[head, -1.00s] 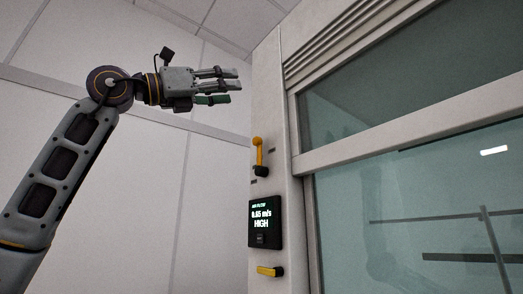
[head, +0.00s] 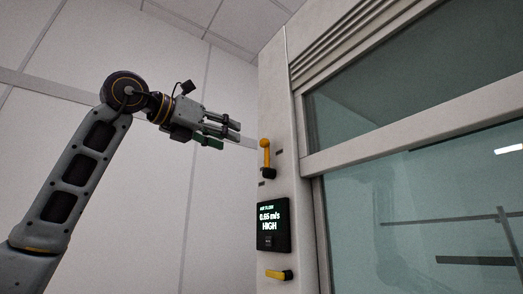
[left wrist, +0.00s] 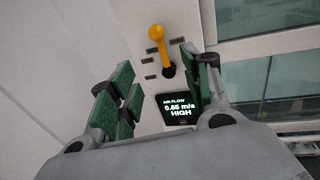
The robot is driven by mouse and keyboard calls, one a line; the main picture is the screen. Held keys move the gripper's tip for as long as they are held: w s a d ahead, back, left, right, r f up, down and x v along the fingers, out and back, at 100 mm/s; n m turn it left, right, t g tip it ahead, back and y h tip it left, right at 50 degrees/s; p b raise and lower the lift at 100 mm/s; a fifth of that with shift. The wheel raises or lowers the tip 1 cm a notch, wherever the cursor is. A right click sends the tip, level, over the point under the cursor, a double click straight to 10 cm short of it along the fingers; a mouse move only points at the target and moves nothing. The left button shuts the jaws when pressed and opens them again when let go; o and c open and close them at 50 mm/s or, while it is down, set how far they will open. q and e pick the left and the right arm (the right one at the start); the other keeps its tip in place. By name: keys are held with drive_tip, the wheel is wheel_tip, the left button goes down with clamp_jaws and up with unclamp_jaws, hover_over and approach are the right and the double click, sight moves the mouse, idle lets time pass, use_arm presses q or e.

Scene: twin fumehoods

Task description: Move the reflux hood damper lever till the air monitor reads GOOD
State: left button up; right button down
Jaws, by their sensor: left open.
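The yellow damper lever (head: 266,155) stands upright on the hood's side post, its knob at the top and its dark pivot below. In the left wrist view the lever (left wrist: 158,48) shows beyond the fingertips, between the two sides of the gripper. The air monitor (head: 272,227) below it reads 0.65 m/s HIGH; it also shows in the left wrist view (left wrist: 180,108). My left gripper (head: 228,135) is open and empty, left of the lever and apart from it, tilted slightly down. My right gripper is not in view.
A second yellow handle (head: 279,275) lies level below the monitor. The glass sash (head: 420,190) of the hood fills the right side. Small dark labels (left wrist: 150,60) sit beside the lever. The space left of the post is free up to the wall.

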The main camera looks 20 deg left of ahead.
sight(267, 158)
use_arm(q)
drive_tip(key=shift+w, duration=0.1)
drive_tip(key=p+x, duration=0.4)
drive_tip(key=x, duration=0.9)
drive_tip(key=shift+w+d, duration=0.15)
drive_tip(key=shift+w, duration=0.15)
clamp_jaws()
